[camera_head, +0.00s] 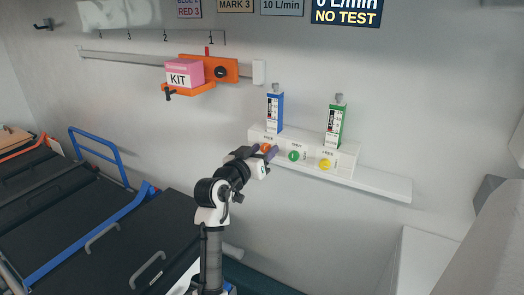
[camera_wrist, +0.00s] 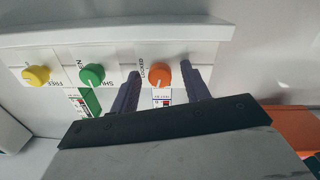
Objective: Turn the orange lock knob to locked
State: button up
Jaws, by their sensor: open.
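The orange lock knob (camera_head: 266,148) is on the front of a white wall panel, left of the green and yellow knobs. In the wrist view the orange knob (camera_wrist: 160,75) shows a pale pointer mark towards the gripper side, and a word like "LOCKED" is printed beside it, turned sideways. My gripper (camera_head: 271,153) is at the panel, partly covering the knob in the head view. In the wrist view my gripper (camera_wrist: 160,70) is open, one dark finger on each side of the orange knob. I cannot tell whether the fingers touch it.
The green knob (camera_wrist: 92,75) and yellow knob (camera_wrist: 37,75) sit beside it on the same panel. A blue cartridge (camera_head: 274,112) and a green cartridge (camera_head: 334,125) stand on top. An orange rail bracket holding a pink kit box (camera_head: 184,75) is at the upper left.

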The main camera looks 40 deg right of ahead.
jog(key=shift+c, duration=0.4)
jog(key=c, duration=0.9)
jog(key=shift+f+b, duration=0.1)
jog(key=shift+b, duration=0.2)
jog(key=m+b, duration=0.2)
jog(key=b, duration=0.1)
jog(key=shift+f+m, duration=0.2)
jog(key=shift+m, duration=0.2)
jog(key=m+b, duration=0.4)
jog(key=b, duration=0.1)
jog(key=m+b, duration=0.3)
jog(key=m, duration=0.1)
jog(key=shift+r+y, duration=0.1)
jog(key=shift+y, duration=0.2)
jog(key=shift+r+m+b, duration=0.1)
jog(key=shift+m+b, duration=0.9)
jog(key=shift+m, duration=0.7)
